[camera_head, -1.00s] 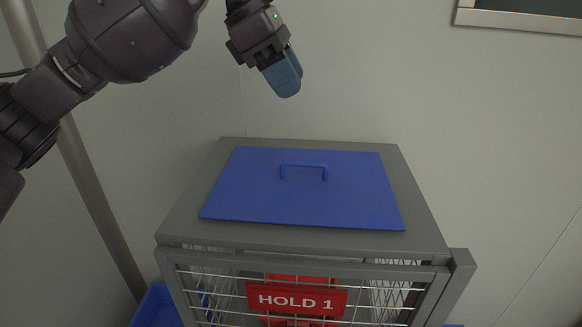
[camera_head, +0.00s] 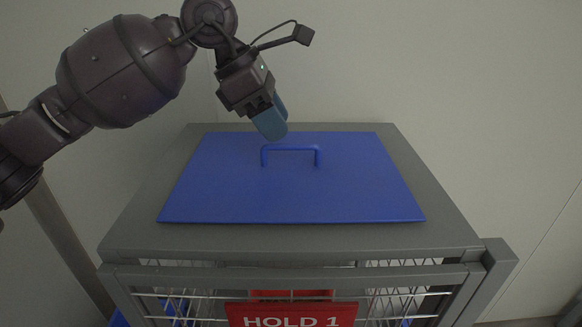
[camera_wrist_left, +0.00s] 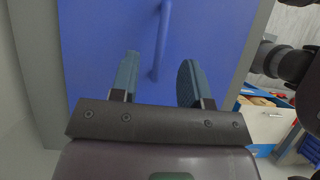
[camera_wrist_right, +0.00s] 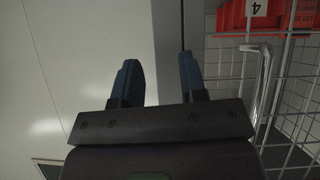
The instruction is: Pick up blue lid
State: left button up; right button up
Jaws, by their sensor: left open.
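The blue lid (camera_head: 290,195) lies flat on top of a grey-framed cage, and its raised blue handle (camera_head: 291,149) stands upright near the lid's far side. My left gripper (camera_head: 272,123) is open and empty, pointing down just above and behind the handle's left end. In the left wrist view, the handle bar (camera_wrist_left: 164,38) shows between the spread fingers and beyond them, over the lid (camera_wrist_left: 95,35). I see no contact. My right gripper (camera_wrist_right: 160,80) is out of the head view. In its own wrist view the fingers are apart with nothing gripped.
The cage top (camera_head: 440,210) is grey with wire mesh below and a red "HOLD 1" sign (camera_head: 292,316). A red bin (camera_wrist_right: 262,14) numbered 4 and cage wires are close to the right gripper. The wall behind is plain.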

aim_at(291, 147)
pick_arm(q)
jog(key=shift+x, duration=2.8)
grip_shut()
